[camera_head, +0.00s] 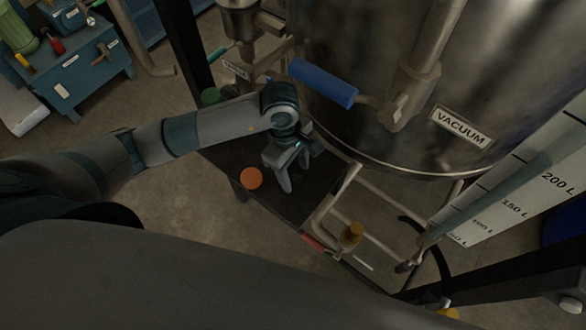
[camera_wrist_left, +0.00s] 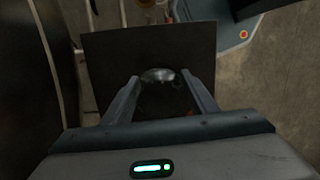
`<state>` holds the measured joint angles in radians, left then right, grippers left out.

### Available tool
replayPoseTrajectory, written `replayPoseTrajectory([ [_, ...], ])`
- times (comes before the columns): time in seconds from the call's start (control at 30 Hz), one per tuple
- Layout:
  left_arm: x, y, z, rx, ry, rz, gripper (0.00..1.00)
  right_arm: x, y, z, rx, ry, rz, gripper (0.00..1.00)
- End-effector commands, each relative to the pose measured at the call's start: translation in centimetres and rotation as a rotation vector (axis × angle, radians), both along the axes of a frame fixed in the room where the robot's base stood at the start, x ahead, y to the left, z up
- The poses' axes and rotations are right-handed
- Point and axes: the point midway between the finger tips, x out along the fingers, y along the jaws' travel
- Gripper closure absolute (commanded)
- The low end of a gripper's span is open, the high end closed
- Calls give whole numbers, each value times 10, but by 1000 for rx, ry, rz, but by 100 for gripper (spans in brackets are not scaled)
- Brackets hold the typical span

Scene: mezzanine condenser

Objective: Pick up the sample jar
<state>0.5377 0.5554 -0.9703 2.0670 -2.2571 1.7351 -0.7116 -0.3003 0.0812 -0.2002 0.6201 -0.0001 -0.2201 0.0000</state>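A round orange top (camera_head: 251,178), which may belong to the sample jar, sits at the left edge of a dark platform (camera_head: 232,153) in the head view. My left gripper (camera_head: 287,176) is over the platform, just right of it, pointing down with its fingers apart. In the left wrist view the fingers of my left gripper (camera_wrist_left: 160,80) are spread. Between them is a dark rounded object with a shiny rim (camera_wrist_left: 158,74); I cannot tell whether it is the jar. A sliver of orange shows by the right finger; the palm hides the rest. My right gripper is out of view.
A large steel tank (camera_head: 400,60) with a blue-handled valve (camera_head: 323,83) stands right behind the gripper. A blue tool bench (camera_head: 85,70) stands at the far left. Floor left of the platform is clear.

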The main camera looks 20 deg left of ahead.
Motion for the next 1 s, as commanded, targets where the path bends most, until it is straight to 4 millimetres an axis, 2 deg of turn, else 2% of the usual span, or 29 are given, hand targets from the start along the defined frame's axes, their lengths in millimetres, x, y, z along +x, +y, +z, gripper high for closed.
replayPoseTrajectory([
  [0.47, 1, 0, 5, -1, -1, -1, 74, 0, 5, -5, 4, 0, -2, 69],
  [0.77, 2, 0, 37, -2, -6, -2, 74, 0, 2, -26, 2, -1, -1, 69],
  [1.0, -43, -16, 65, -4, -6, -8, 74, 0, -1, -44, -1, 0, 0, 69],
])
